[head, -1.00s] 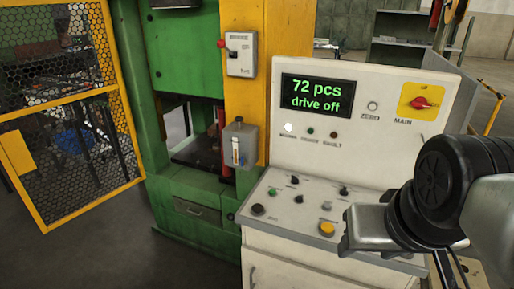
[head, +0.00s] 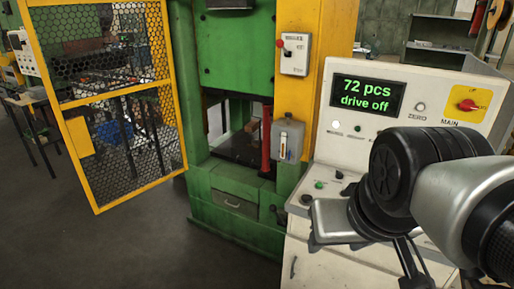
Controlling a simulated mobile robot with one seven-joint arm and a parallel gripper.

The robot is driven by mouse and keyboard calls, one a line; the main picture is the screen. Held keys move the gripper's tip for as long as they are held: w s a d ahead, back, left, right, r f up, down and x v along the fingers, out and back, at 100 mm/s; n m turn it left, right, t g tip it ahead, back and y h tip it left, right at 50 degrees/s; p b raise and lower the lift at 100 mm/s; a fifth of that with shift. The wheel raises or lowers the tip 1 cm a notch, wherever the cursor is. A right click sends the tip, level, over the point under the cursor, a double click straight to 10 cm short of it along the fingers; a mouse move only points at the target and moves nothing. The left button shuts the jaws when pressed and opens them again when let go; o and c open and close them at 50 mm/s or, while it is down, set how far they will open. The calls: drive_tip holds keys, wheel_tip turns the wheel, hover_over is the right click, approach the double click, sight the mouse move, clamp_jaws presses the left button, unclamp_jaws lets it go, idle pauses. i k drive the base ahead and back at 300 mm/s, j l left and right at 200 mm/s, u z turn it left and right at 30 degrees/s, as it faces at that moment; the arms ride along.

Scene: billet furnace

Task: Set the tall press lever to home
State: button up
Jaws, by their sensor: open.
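The green and yellow press (head: 225,60) stands in the middle of the head view. A tall red upright bar (head: 266,138) stands at the right side of its opening and looks like the tall lever, though I cannot be certain. A grey box (head: 288,140) with a pale vertical strip hangs just right of it. My gripper (head: 318,225) is in front of the control console at lower right, apart from the red bar and nearer to me. It is open, with nothing visible in it. My arm hides part of the console.
The white console (head: 390,142) has a screen reading "72 pcs, drive off" and a red main switch (head: 467,105). A switch box (head: 294,54) with a red knob is on the yellow column. A yellow mesh guard (head: 115,100) stands left. Floor in front is clear.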

sight(278, 216)
drive_tip(key=i, duration=0.7)
drive_tip(key=j+z, duration=0.25)
drive_tip(key=j, duration=0.25)
drive_tip(key=j+z, duration=0.25)
drive_tip(key=j, duration=0.3)
drive_tip(key=k+l, duration=0.05)
